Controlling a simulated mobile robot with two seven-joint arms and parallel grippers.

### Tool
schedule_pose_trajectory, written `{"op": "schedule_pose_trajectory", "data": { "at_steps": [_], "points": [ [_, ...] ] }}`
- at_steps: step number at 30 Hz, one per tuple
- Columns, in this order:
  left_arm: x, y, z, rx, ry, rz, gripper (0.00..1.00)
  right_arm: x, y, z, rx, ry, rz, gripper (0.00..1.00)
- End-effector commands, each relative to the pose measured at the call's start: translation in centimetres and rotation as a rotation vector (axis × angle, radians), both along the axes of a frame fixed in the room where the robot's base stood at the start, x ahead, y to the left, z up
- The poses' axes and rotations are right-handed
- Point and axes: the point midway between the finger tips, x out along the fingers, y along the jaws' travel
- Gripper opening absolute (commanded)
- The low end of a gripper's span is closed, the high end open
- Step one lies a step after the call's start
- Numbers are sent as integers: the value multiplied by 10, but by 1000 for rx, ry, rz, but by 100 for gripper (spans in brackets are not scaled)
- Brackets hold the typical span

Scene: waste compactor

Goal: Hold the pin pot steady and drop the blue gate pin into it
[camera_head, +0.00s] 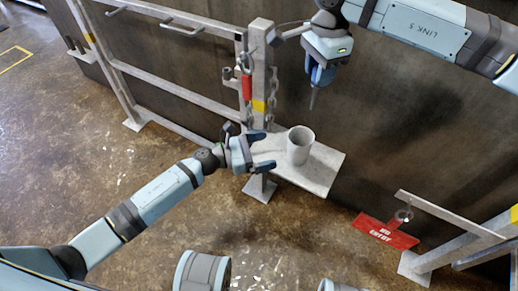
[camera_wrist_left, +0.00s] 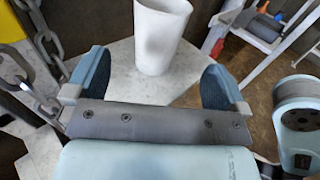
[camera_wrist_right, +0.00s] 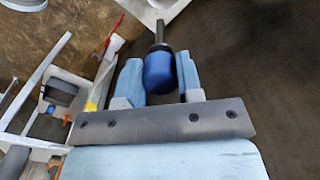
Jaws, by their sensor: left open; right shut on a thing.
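The pin pot, a pale open cylinder (camera_head: 300,145), stands upright on a small light shelf (camera_head: 322,172) beside the gate post. My left gripper (camera_head: 268,150) is open just left of the pot. In the left wrist view the pot (camera_wrist_left: 158,35) is ahead, between the lines of the two fingers (camera_wrist_left: 155,80), with no visible contact. My right gripper (camera_head: 320,72) is above and slightly right of the pot, shut on the blue gate pin (camera_wrist_right: 159,73). The pin's dark shank (camera_head: 313,98) points down, its tip above the pot's rim. The pot's inside is mostly hidden.
A gate post (camera_head: 260,70) with a chain and a red clip (camera_head: 247,87) stands left of the shelf, near my left gripper. A red sign (camera_head: 385,231) hangs on a barrier at the lower right. A dark wall lies behind.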

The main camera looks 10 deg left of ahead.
Motion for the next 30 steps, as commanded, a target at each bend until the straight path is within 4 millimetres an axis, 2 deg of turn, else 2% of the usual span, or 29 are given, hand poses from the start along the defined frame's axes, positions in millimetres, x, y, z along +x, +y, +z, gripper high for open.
{"op": "schedule_pose_trajectory", "data": {
  "at_steps": [9,15,21,30],
  "points": [
    [27,-54,2,-6,1,1,100,0,0,0,0,0,0,8],
    [41,-82,2,-7,3,2,100,0,0,0,0,0,0,8],
    [48,-95,1,-6,3,2,100,0,0,0,0,0,0,8],
    [48,-96,1,-5,3,3,100,0,0,0,0,0,0,8]
  ]
}}
